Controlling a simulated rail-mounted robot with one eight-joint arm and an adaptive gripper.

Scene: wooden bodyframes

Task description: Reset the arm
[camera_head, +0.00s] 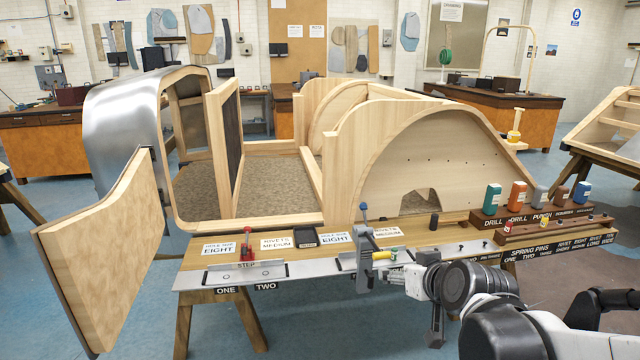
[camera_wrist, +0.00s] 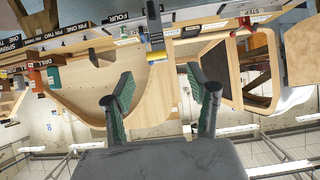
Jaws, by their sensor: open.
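My gripper (camera_wrist: 160,72) is open, with its two dark green-grey fingers apart and nothing held between them in the wrist view. That view is upside down, with the bench along its top. A dark upright tool with a yellow end (camera_wrist: 158,58) shows beyond the fingertips. In the head view my white and dark grey arm comes in from the lower right and reaches toward the bench front.
The wooden bench (camera_head: 425,236) carries a red-handled tool (camera_head: 247,240), label cards and a rack with several coloured drill boxes (camera_head: 518,193). Behind it stands a large wooden bodyframe (camera_head: 440,150) with an open door (camera_head: 105,245). Blue floor is clear at the lower left.

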